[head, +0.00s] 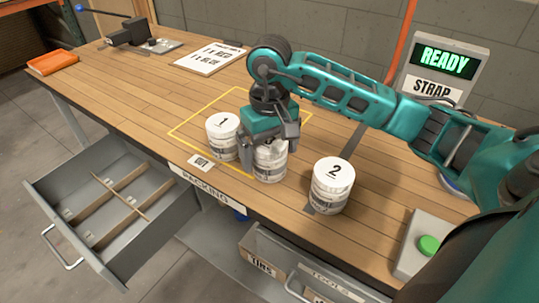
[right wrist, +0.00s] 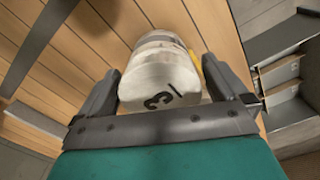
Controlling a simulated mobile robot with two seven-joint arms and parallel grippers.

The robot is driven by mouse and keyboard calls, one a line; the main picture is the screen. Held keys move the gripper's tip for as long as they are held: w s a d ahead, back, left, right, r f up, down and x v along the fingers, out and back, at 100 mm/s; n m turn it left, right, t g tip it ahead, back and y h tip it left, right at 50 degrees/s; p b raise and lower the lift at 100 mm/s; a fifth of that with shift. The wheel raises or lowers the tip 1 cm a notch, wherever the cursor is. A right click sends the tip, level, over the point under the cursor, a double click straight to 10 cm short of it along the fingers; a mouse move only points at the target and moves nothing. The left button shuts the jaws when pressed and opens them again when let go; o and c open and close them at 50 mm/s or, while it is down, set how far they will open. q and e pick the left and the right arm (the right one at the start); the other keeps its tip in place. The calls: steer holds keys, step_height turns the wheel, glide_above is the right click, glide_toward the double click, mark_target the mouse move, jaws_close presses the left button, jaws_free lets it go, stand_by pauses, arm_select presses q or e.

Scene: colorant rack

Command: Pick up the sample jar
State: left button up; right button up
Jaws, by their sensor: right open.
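Three white lidded jars stand on the wooden table; no label tells me which is the sample jar. Jar 1 (head: 223,137) stands at left, inside the yellow outline. Jar 2 (head: 331,185) stands apart at right. A third jar (head: 270,165) is between them, its lid mostly hidden by my right gripper (head: 268,155). In the right wrist view this jar (right wrist: 160,77) shows a 3 on its lid and lies between the open fingers of the right gripper (right wrist: 160,82), with small gaps at its sides. My left gripper is out of view.
Jar 1 stands close beside the right gripper's finger. A divided drawer (head: 60,177) is pulled open at front left. A READY sign (head: 445,60) and a green button (head: 428,244) are at right. A paper sheet (head: 209,57) and an orange item (head: 52,63) lie farther back.

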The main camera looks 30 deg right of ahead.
steer(key=shift+f, duration=0.9)
steer(key=c, duration=1.1)
steer(key=shift+r, duration=0.1)
steer(key=shift+c, duration=0.2)
step_height(320, 180, up, 9)
steer(key=shift+w+p, duration=0.1)
steer(key=shift+p, duration=0.2)
step_height(320, 180, up, 11)
steer(key=p, duration=0.3)
